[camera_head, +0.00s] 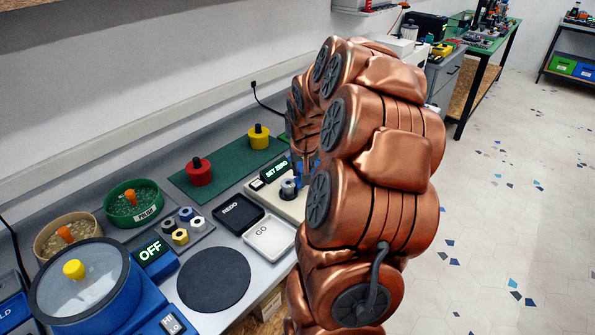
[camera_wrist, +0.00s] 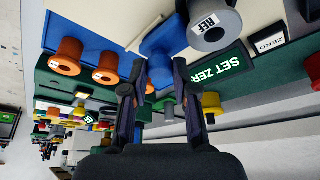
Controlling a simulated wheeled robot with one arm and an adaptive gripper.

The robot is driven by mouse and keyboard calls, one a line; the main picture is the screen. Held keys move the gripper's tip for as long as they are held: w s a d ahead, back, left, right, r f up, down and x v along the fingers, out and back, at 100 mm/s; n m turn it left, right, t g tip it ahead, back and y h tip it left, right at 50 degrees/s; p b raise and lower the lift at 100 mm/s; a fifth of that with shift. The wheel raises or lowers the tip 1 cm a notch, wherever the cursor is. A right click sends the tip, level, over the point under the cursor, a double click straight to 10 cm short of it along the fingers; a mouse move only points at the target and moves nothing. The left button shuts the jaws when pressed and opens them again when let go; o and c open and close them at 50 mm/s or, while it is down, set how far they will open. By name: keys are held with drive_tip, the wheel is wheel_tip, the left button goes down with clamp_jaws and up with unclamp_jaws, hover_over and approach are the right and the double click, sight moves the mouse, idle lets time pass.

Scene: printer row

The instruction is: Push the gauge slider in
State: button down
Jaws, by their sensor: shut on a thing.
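The gauge (camera_head: 278,190) stands on the bench beside my arm, with a cream base and a green display reading SET ZERO. In the wrist view, its display (camera_wrist: 217,68) is at the upper right, beside a grey REF cylinder (camera_wrist: 214,25). The blue gauge slider (camera_wrist: 162,45) lies between the fingertips of my gripper (camera_wrist: 160,70), one finger on each side, and the gripper is shut on it. How far the slider is in cannot be told. In the head view, my copper arm hides much of the gripper and the gauge's right side.
Black REDO (camera_head: 238,213) and white GO (camera_head: 268,240) trays lie in front of the gauge. A green mat (camera_head: 222,176) behind bears a red knobbed weight (camera_head: 198,173) and a yellow one (camera_head: 258,137). A blue device (camera_head: 85,280) reading OFF stands at the left. Orange cylinders (camera_wrist: 105,68) show in the wrist view.

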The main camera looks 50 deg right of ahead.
drive_tip(key=shift+a, duration=0.35)
drive_tip(key=c, duration=0.9)
unclamp_jaws()
drive_tip(key=v, duration=1.2)
